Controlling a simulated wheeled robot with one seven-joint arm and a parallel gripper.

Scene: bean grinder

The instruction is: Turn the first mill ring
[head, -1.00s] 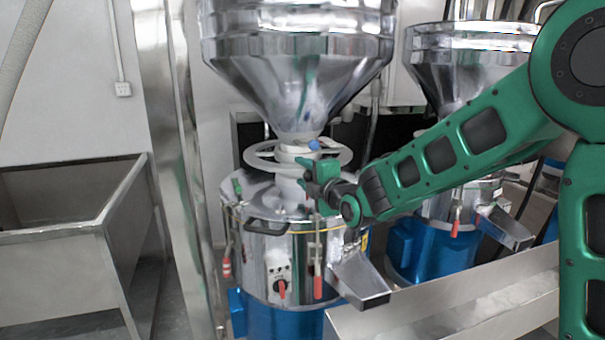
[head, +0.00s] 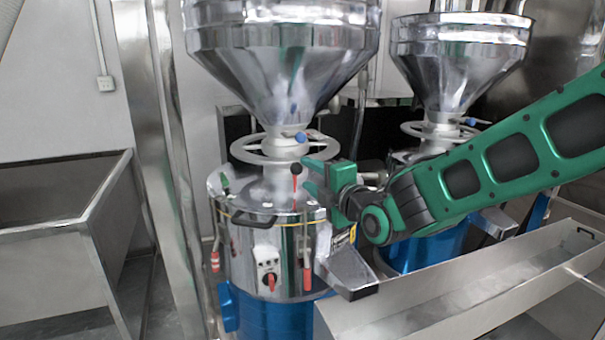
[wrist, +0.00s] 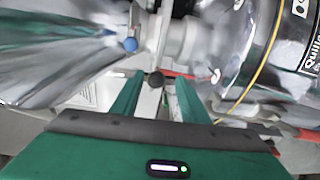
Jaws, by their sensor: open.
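The first mill ring, a pale grey handwheel (head: 247,155), circles the neck of the nearer mill (head: 250,247) just under its steel hopper (head: 275,60). A blue knob (head: 300,137) sits at the ring's right side; it also shows in the wrist view (wrist: 130,44). My green gripper (head: 309,176) is open and empty, to the right of and a little below the ring, apart from it. In the wrist view, my two fingers (wrist: 158,86) point towards the mill neck. A black ball knob (head: 296,168) is close ahead of the fingertips; it also shows in the wrist view (wrist: 155,80).
A second mill with its own ring (head: 440,130) and hopper (head: 455,60) stands behind to the right. A steel trough (head: 470,285) runs below my arm, and an outlet chute (head: 347,272) juts from the first mill. A steel bin (head: 60,225) stands left, past a metal post (head: 165,120).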

